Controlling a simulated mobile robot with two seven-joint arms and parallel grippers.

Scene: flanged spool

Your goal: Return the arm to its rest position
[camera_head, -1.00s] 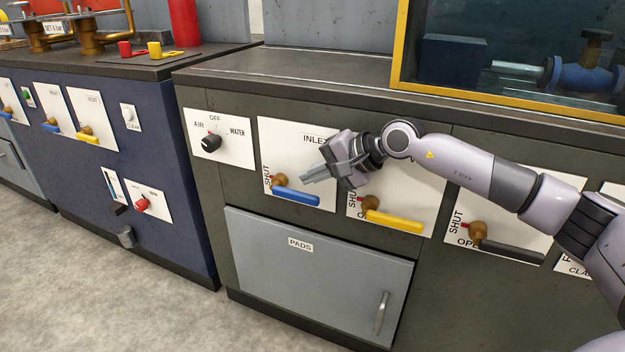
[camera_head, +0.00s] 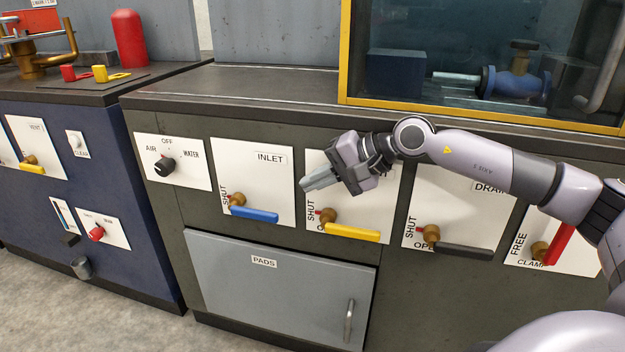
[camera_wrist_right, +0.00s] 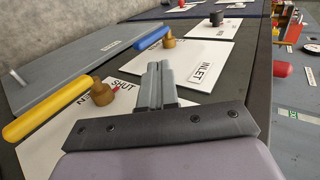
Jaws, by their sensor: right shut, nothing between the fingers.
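My right gripper (camera_head: 318,182) is shut and empty in the head view. It hangs in front of the panel between the INLET plate (camera_head: 270,160) and the yellow-handled valve (camera_head: 350,231), apart from both handles as far as I can tell. In the right wrist view its closed fingers (camera_wrist_right: 155,85) point toward the INLET plate. The blue valve handle (camera_head: 254,215) lies nearly level to the left, and it also shows in the wrist view (camera_wrist_right: 151,38). My right arm (camera_head: 490,165) reaches in from the right edge. My left gripper is not in view.
A black-handled DRAIN valve (camera_head: 462,250) and a red CLAMP handle (camera_head: 560,243) sit below my arm. The counter edge (camera_head: 300,105) and yellow-framed window (camera_head: 480,115) are above. A PADS door (camera_head: 275,285) is below. Open floor (camera_head: 120,330) lies at lower left.

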